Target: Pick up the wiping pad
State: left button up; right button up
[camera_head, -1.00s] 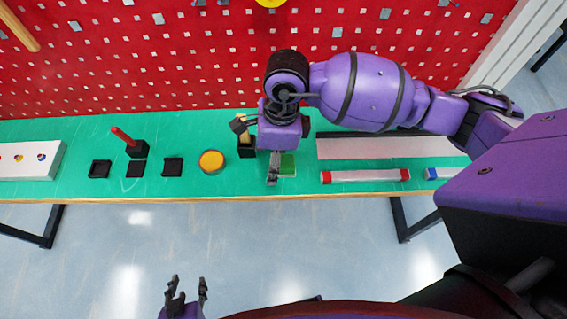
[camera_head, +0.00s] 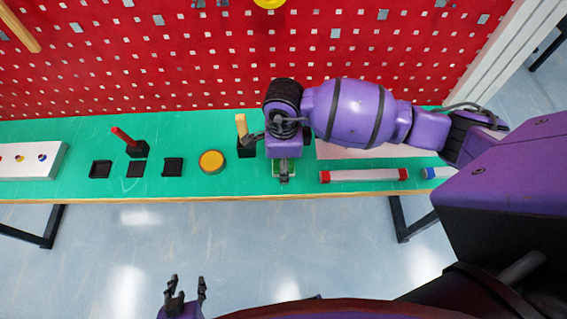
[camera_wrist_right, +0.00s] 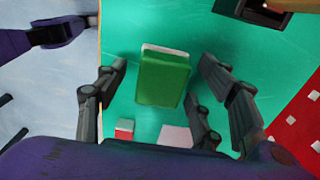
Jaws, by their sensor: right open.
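The wiping pad, a green block with a white layer along one edge, lies on the green table; it shows clearly in the right wrist view (camera_wrist_right: 163,78). In the head view my right gripper (camera_head: 283,176) hangs over it and hides most of it. In the wrist view the open right fingers (camera_wrist_right: 160,92) stand on either side of the pad, with visible gaps, one finger left and two right. My left gripper (camera_head: 187,287) is open and empty at the bottom of the head view, in front of the table.
A red-ended white marker (camera_head: 365,175) and a whitish board (camera_head: 375,150) lie right of the gripper. A black holder with a wooden piece (camera_head: 241,125) stands close on its left. Further left are a yellow disc (camera_head: 211,161) and black squares (camera_head: 135,169). A red pegboard (camera_head: 200,70) rises behind.

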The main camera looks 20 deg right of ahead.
jog(key=c, duration=1.2)
jog(key=shift+r, duration=0.1)
jog(key=shift+r, duration=0.3)
notch_tip(320, 180, up, 2)
jog(key=shift+w+r, duration=0.1)
jog(key=s+a+r, duration=0.1)
jog(key=a+r, duration=0.2)
jog(key=a, duration=0.1)
jog(key=s+a+r, duration=0.1)
jog(key=a+r, duration=0.2)
jog(key=a, duration=0.2)
jog(key=s+a+r+b, duration=0.1)
jog(key=a+r, duration=0.3)
jog(key=shift+s+a, duration=0.25)
jog(key=shift+a, duration=0.1)
jog(key=shift+r, duration=0.1)
